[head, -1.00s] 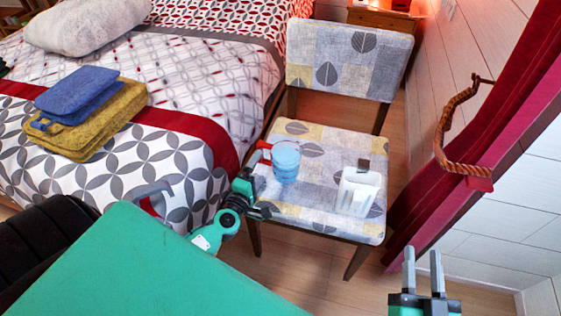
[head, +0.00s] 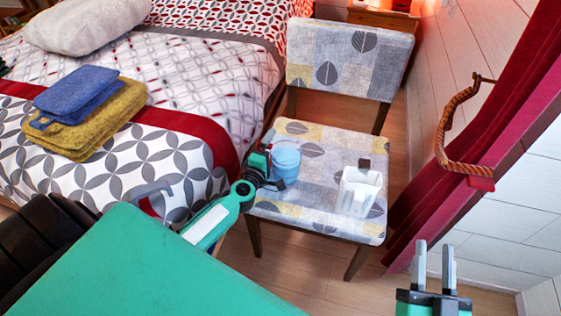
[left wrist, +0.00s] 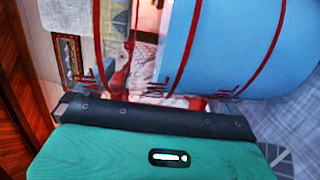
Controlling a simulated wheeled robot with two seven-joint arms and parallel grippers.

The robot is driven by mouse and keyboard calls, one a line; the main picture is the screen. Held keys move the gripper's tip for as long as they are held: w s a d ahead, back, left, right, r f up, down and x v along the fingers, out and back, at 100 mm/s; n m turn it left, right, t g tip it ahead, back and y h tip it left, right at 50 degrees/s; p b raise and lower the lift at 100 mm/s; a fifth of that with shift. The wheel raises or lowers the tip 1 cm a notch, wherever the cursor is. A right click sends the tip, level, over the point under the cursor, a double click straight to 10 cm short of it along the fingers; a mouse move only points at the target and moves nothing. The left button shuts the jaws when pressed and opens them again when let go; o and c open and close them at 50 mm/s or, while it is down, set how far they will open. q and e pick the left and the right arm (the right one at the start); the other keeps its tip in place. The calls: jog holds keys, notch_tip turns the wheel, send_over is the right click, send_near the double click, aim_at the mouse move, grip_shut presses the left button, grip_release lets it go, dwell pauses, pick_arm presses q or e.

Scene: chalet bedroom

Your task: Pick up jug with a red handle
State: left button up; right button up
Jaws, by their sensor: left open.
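The blue jug (head: 286,160) stands on the chair seat, left of its middle. Its red handle points left and is now mostly hidden by my left gripper in the head view. In the left wrist view the jug's blue body (left wrist: 235,45) fills the upper right, with a red part (left wrist: 120,78) left of it. My left gripper (head: 267,163) is open at the handle side of the jug, very close to it; contact cannot be told. My right gripper (head: 434,264) is open and empty at the lower right, away from the chair.
A clear white container (head: 360,190) with a dark handle stands on the seat right of the jug. The patterned chair (head: 300,212) has its backrest (head: 345,60) behind them. The bed (head: 190,150) is at left with folded towels (head: 85,115). A red curtain (head: 470,140) hangs at right.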

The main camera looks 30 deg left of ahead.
pick_arm(q)
jog(key=c, duration=1.6)
jog(key=shift+o, duration=0.2)
jog(key=shift+r, duration=0.15)
